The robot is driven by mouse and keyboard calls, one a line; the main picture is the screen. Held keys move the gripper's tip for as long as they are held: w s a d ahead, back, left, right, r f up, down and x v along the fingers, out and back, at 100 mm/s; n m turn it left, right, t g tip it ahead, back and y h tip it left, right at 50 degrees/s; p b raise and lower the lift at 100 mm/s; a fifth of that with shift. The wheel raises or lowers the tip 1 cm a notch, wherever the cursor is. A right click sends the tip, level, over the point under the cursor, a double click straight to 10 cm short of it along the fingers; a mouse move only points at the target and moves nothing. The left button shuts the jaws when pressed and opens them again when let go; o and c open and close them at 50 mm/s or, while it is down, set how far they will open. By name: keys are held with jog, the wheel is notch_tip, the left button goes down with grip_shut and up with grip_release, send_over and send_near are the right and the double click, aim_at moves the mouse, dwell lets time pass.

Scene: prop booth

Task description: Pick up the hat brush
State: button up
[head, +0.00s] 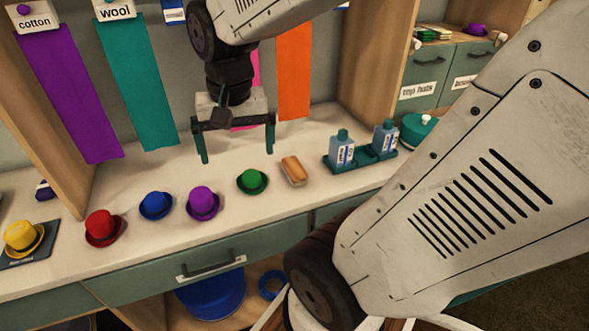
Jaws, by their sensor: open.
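A small oblong block with a tan top and a paler lower part, which looks like the hat brush (294,171), lies on the pale counter in the head view. It is right of the green hat (252,181) and left of the bottle tray. My gripper (237,156) hangs above the counter, fingers pointing down and spread wide. It is empty. In the picture it is up and to the left of the brush, behind the green hat, and apart from both. No part of the brush is hidden.
Purple (203,203), blue (156,205), red (104,228) and yellow (22,236) hats line the counter (170,245) leftward. Blue bottles (342,148) stand in a green tray (361,162) at right. Cloth strips (75,90) hang on the back wall. A wooden divider (105,180) stands left.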

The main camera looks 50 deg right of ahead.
jog(key=w+d+f+m, duration=0.3)
jog(key=d+f+m, duration=0.1)
jog(key=d, duration=0.2)
jog(key=w+d+f+m, duration=0.2)
jog(key=d+f+m, duration=0.1)
jog(key=d+m, duration=0.3)
jog(key=m, duration=0.6)
send_over(294, 165)
jog(key=a, duration=0.1)
jog(key=shift+g, duration=0.4)
jog(key=f, duration=0.7)
jog(key=shift+a+f, duration=0.2)
jog(key=shift+f, duration=0.2)
jog(key=shift+m, duration=0.3)
jog(key=f, duration=0.6)
jog(key=d+f, duration=0.1)
jog(key=f, duration=0.1)
jog(key=shift+f, duration=0.4)
jog(key=shift+d, duration=0.1)
jog(key=c, duration=0.7)
jog(key=shift+o, duration=0.2)
notch_tip(294, 165, up, 10)
jog(key=shift+r, duration=0.1)
